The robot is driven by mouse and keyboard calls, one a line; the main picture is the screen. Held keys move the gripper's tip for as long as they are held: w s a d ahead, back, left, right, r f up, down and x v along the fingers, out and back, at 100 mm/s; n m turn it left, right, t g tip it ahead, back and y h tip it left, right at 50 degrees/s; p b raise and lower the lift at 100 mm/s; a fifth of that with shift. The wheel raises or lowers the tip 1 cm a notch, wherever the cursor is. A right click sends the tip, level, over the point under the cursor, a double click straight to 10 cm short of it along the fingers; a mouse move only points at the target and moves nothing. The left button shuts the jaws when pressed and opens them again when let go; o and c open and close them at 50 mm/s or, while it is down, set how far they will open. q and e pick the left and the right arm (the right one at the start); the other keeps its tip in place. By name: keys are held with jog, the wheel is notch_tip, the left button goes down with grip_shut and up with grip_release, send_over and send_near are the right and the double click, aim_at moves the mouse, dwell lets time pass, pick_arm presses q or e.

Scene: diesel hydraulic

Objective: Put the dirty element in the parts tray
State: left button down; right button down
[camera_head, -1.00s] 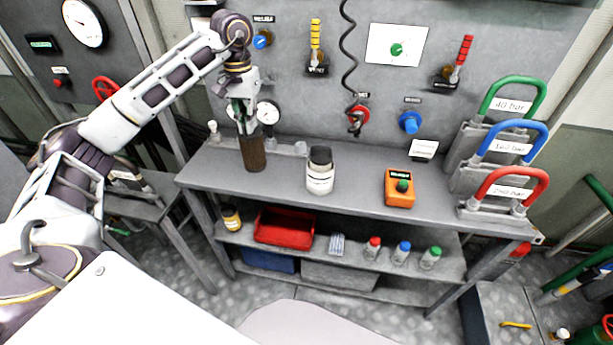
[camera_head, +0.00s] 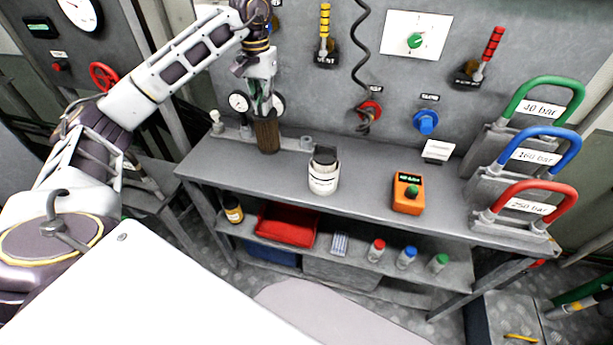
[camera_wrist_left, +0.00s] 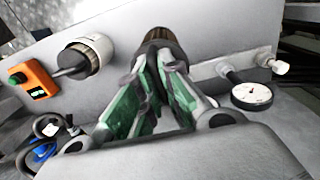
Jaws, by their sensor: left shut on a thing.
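The dirty element, a brown ribbed cylinder (camera_head: 267,136), is upright at the back left of the bench top. My left gripper (camera_head: 264,108) is above it, shut on its upper end. In the left wrist view the element (camera_wrist_left: 160,38) shows beyond the green-padded fingers (camera_wrist_left: 155,95), which hide much of it. I cannot tell whether its base touches the bench. The parts tray appears to be the red tray (camera_head: 287,226) on the shelf below the bench top. My right gripper is not in view.
A white jar with a dark top (camera_head: 323,175) and an orange box (camera_head: 407,193) stand on the bench (camera_head: 365,190). Pressure gauges (camera_head: 239,102) are behind the element. An amber bottle (camera_head: 233,209) and several capped bottles (camera_head: 376,251) flank the tray. The bench top overhangs the shelf.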

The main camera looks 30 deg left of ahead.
aim_at(268, 133)
pick_arm(q)
jog(key=shift+f, duration=0.6)
notch_tip(268, 133, down, 4)
jog(key=shift+f, duration=0.5)
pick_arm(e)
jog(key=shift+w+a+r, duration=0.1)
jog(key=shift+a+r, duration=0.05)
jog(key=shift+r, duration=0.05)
pick_arm(q)
jog(key=shift+f+p, duration=0.35)
jog(key=shift+f, duration=1.55)
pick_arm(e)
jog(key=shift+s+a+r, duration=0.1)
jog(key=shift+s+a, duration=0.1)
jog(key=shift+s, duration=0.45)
pick_arm(q)
jog(key=shift+f, duration=0.15)
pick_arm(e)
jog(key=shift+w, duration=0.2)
pick_arm(q)
jog(key=c, duration=1.6)
grip_release()
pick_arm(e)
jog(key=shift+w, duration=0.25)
